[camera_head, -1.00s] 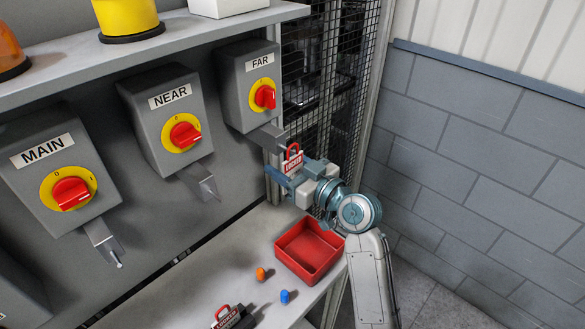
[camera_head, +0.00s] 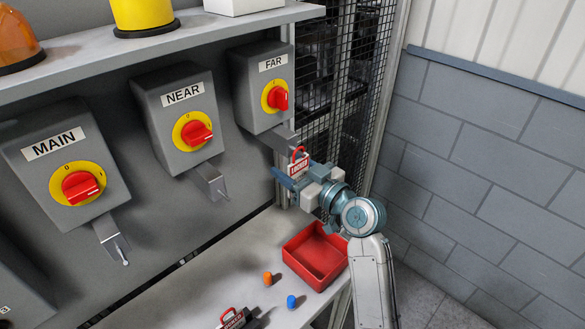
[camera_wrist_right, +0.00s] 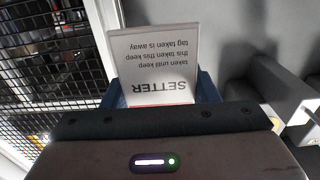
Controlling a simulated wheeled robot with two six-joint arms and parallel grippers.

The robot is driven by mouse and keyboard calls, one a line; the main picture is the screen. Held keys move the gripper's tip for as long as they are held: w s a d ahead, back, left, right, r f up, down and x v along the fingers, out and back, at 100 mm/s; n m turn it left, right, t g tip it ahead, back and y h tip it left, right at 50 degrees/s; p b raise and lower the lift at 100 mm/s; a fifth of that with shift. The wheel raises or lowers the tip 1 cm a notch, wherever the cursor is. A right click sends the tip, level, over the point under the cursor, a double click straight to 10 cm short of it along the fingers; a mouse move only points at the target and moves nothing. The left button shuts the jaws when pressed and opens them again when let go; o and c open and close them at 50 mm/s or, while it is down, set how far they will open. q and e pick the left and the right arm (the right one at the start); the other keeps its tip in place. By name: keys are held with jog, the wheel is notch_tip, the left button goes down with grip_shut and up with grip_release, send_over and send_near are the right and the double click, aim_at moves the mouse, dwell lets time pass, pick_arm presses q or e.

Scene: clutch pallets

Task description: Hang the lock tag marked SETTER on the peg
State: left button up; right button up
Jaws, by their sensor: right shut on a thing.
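The lock tag marked SETTER (camera_wrist_right: 158,70) is in my right gripper (camera_head: 288,180). In the wrist view its white face reads upside down between the blue fingers. In the head view the tag (camera_head: 298,167) shows a red loop on top and a LOCKED label. It is held upright, just below and right of the grey bracket with a peg (camera_head: 282,138) under the FAR switch box (camera_head: 262,90); whether they touch cannot be told. Similar pegs stick out under the NEAR box (camera_head: 213,185) and the MAIN box (camera_head: 115,247). My left gripper is out of view.
A red tray (camera_head: 318,250) stands on the bench below the gripper. An orange peg-like piece (camera_head: 267,279), a blue one (camera_head: 292,301) and another red-looped tag (camera_head: 232,318) lie nearby. A mesh fence (camera_head: 350,90) stands behind the gripper. A shelf (camera_head: 200,43) overhangs the boxes.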

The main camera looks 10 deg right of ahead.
jog(key=o, duration=1)
jog(key=shift+o, duration=0.2)
jog(key=shift+s+d+f, duration=0.1)
jog(key=shift+s+d, duration=0.1)
jog(key=shift+s, duration=0.05)
jog(key=b+v, duration=0.3)
jog(key=v, duration=0.7)
jog(key=shift+b, duration=0.4)
jog(key=shift+s+d, duration=0.1)
jog(key=shift+s, duration=0.05)
